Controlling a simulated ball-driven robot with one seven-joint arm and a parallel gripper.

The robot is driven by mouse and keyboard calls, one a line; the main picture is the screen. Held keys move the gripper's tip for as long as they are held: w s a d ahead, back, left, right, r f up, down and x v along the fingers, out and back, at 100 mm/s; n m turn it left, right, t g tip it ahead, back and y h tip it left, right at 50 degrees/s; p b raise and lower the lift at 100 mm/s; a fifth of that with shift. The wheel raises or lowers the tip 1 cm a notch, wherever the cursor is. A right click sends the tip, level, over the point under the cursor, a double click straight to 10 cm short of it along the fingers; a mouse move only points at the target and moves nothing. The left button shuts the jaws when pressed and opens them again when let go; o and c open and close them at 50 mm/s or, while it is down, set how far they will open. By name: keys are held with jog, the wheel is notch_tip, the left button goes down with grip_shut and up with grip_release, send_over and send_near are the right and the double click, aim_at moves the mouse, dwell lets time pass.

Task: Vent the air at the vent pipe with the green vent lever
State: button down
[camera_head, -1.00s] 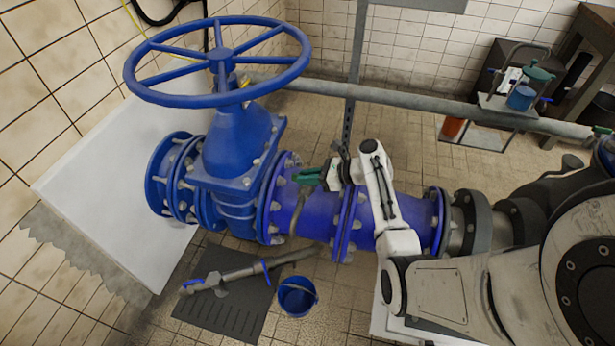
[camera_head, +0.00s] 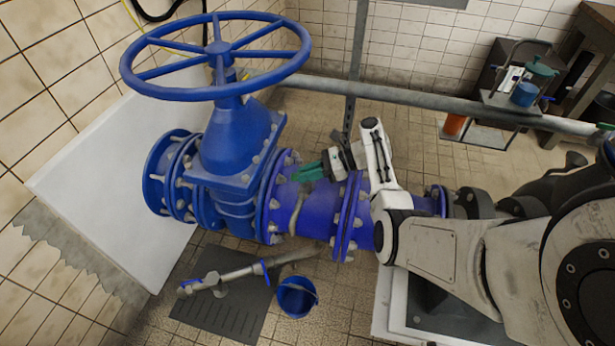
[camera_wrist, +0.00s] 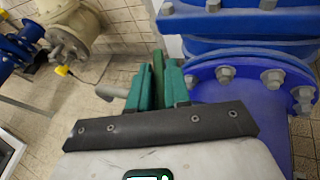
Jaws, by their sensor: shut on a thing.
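My gripper (camera_head: 312,173) is above the blue pipe (camera_head: 322,210), just right of the big blue valve (camera_head: 232,140). In the wrist view its green fingers (camera_wrist: 158,88) are shut on a thin green piece, which looks like the green vent lever (camera_wrist: 158,68). Most of the lever is hidden between the fingers. A short grey pipe end, likely the vent pipe (camera_wrist: 110,93), sticks out to the left of the fingers. In the head view a narrow grey-brown pipe (camera_head: 297,207) runs down over the blue pipe below my gripper.
The valve's blue handwheel (camera_head: 218,52) rises at the left. A blue bucket (camera_head: 297,297) and a dark mat (camera_head: 222,318) with a metal fitting (camera_head: 228,280) are on the floor below.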

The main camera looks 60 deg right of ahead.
jog(key=n+g+y+b, duration=0.2)
jog(key=n+b, duration=0.1)
jog(key=shift+w+d+f+y, duration=0.1)
jog(key=shift+f+y, duration=0.1)
jog(key=shift+y, duration=0.1)
jog(key=shift+n+g+y+b, duration=0.4)
jog(key=shift+n+g+b, duration=0.15)
jog(key=shift+b, duration=0.25)
jog(key=shift+r+g, duration=0.15)
jog(key=shift+g, duration=0.1)
jog(key=c, duration=1.2)
grip_release()
jog(key=shift+o, duration=0.2)
jog(key=b+v, duration=0.3)
jog(key=v, duration=0.8)
